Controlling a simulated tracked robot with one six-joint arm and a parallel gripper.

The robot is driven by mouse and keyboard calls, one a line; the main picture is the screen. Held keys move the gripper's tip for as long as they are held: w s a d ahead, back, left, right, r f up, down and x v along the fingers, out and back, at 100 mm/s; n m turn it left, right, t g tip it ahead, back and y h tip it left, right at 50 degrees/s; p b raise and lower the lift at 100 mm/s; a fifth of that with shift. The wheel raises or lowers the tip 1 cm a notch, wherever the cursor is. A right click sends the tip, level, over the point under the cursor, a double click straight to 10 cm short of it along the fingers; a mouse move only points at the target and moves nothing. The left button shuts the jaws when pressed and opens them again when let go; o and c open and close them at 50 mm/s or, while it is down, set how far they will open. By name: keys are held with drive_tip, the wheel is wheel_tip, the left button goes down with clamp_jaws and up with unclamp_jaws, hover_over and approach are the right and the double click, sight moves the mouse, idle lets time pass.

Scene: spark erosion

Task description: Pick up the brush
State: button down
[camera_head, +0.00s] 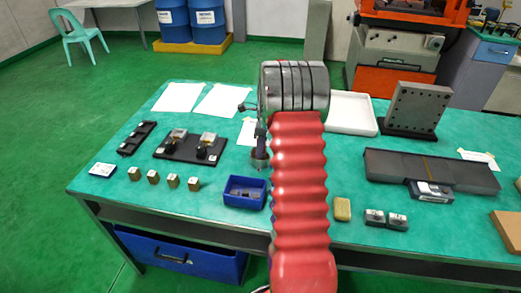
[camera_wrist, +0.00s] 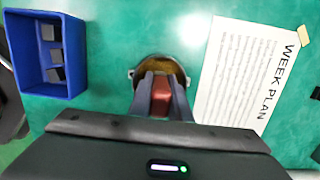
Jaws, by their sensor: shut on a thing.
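My gripper (camera_wrist: 162,92) is shut on a reddish piece, which looks like part of the brush (camera_wrist: 161,97), between its two dark fingers in the wrist view. Around and behind the fingertips is a round, brownish form with a grey rim (camera_wrist: 181,68); I cannot tell whether it belongs to the brush or is a separate holder. In the head view my red, ribbed arm covers much of this spot. Only a small grey part shows at the arm's left side, so the brush cannot be made out there.
A blue bin (camera_head: 245,192) with small dark pieces stands left of my arm. A printed sheet (camera_wrist: 240,75) lies close to the right in the wrist view. Brass blocks (camera_head: 153,177), a black fixture (camera_head: 190,148), a white tray (camera_head: 351,113) and an upright drilled plate (camera_head: 415,106) share the green table.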

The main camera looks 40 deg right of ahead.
drive_tip(key=shift+r, duration=0.1)
wheel_tip(320, 180, up, 10)
drive_tip(key=shift+f, duration=0.1)
idle(0.4)
drive_tip(key=shift+w, duration=0.1)
idle(1.7)
